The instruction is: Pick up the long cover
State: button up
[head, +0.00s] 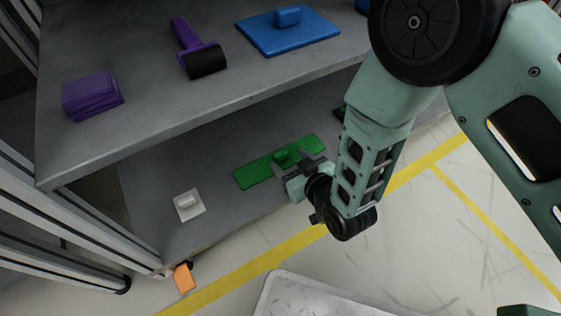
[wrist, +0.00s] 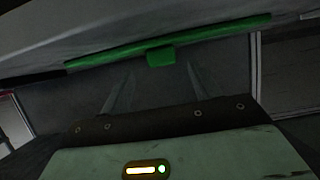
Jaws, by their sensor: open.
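A long green cover (head: 256,172) with a small raised green handle lies on the grey lower shelf in the head view. In the wrist view the long green cover (wrist: 215,48) runs across the upper part, with its handle (wrist: 161,56) near the middle. My gripper (head: 300,163) is at the cover's handle in the head view, and partly hides the cover's right part. In the wrist view my gripper (wrist: 155,88) has its two fingers spread apart, pointing toward the handle. I cannot tell whether they touch it.
The upper shelf (head: 150,120) overhangs the lower one and holds a purple stack (head: 92,94), a purple-and-black roller tool (head: 205,60) and a blue plate with a handle (head: 288,30). A small white plate (head: 189,205) lies left on the lower shelf. An orange piece (head: 184,278) is by the shelf's foot.

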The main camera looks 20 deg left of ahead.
aim_at(282, 156)
jog(key=b+x, duration=0.3)
jog(key=x, duration=0.1)
jog(key=shift+s+a+f+b, duration=0.1)
jog(key=shift+s+f+b, duration=0.1)
jog(key=shift+b, duration=0.1)
jog(key=shift+w+a, duration=0.4)
jog(key=c, duration=1.1)
